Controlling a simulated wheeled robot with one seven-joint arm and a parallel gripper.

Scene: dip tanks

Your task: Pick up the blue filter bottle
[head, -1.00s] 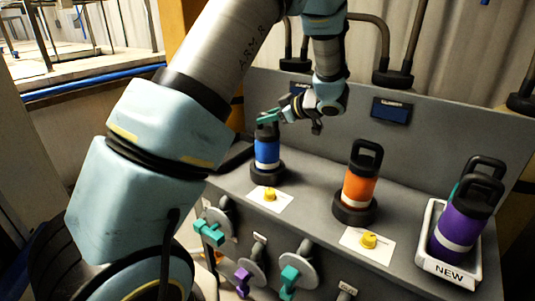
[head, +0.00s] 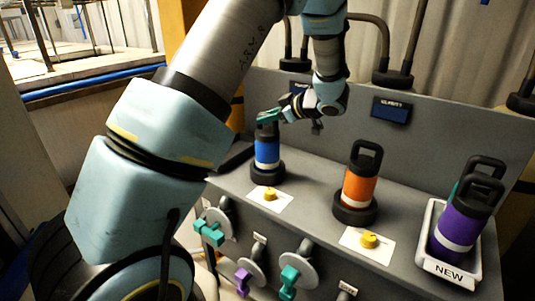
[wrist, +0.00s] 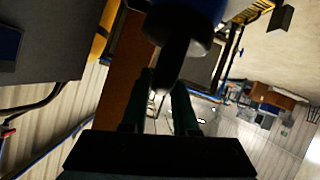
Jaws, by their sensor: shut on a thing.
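The blue filter bottle (head: 267,152) stands upright in a round black socket (head: 267,173) at the left end of the grey bench. It has a blue body, a pale band and a black cap with a handle. My gripper (head: 268,117) is at the top of the bottle, with its teal fingers shut on the handle, which they largely hide. In the wrist view the bottle's dark cap and handle (wrist: 178,40) come down between the fingers of my gripper (wrist: 168,97). A strip of its blue body shows at the top edge there.
An orange bottle (head: 360,186) stands in a socket to the right. A white tray marked NEW (head: 449,270) holds a purple bottle (head: 463,222) and another behind it. Yellow knobs (head: 369,240) sit in front, valve handles (head: 289,280) below. The back panel (head: 330,110) rises close behind.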

